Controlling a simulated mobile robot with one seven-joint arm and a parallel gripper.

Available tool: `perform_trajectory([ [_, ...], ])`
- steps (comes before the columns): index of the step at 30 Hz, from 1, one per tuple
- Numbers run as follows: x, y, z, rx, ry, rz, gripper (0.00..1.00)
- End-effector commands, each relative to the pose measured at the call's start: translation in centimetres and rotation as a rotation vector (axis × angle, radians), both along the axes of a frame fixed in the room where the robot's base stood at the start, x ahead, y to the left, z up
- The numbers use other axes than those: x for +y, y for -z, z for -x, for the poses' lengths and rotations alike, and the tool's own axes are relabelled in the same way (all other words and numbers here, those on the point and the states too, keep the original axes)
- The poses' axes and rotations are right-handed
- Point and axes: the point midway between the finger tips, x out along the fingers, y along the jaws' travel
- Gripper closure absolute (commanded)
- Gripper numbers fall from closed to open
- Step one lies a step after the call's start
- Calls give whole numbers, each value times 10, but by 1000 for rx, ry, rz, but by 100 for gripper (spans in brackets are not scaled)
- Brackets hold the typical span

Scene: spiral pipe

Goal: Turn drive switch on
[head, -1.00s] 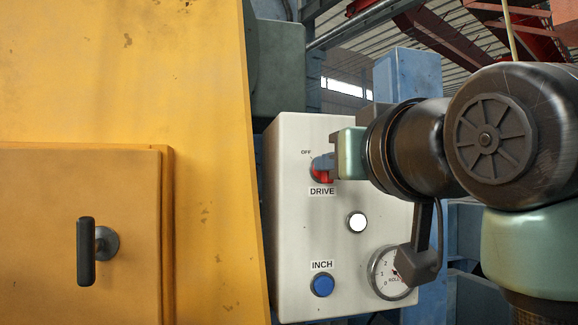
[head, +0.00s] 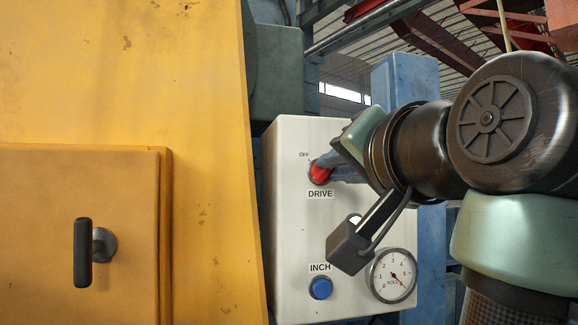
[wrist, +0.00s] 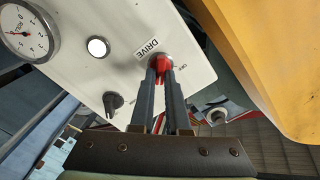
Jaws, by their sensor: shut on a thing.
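The red drive switch (head: 320,174) is on the white control box, above the DRIVE label and just below the OFF mark. It also shows in the wrist view (wrist: 161,64), between my fingertips. My gripper (head: 328,163) is shut on the drive switch, reaching in from the right. In the wrist view my two long grey fingers (wrist: 161,72) press the switch from both sides. The fingers hide part of the knob, so its exact pointing direction is hard to tell.
Below are a blue INCH button (head: 320,288) and a ROLL dial (head: 391,275). The wrist view shows a white lamp (wrist: 97,47) and a black knob (wrist: 113,102). A yellow cabinet (head: 205,110) with a dark handle (head: 84,252) stands close on the left.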

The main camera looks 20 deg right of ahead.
Motion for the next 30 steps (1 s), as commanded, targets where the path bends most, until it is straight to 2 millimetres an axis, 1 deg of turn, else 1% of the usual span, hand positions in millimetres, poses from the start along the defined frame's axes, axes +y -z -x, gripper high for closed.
perform_trajectory([
  [6,0,-1,0,-4,0,-38,100],
  [18,0,-1,0,-5,1,-44,100],
  [19,0,-1,0,-6,1,-44,85],
  [21,0,-1,0,-5,1,-44,72],
  [24,0,-1,0,-4,0,-43,56],
  [30,0,0,0,-4,1,-42,56],
])
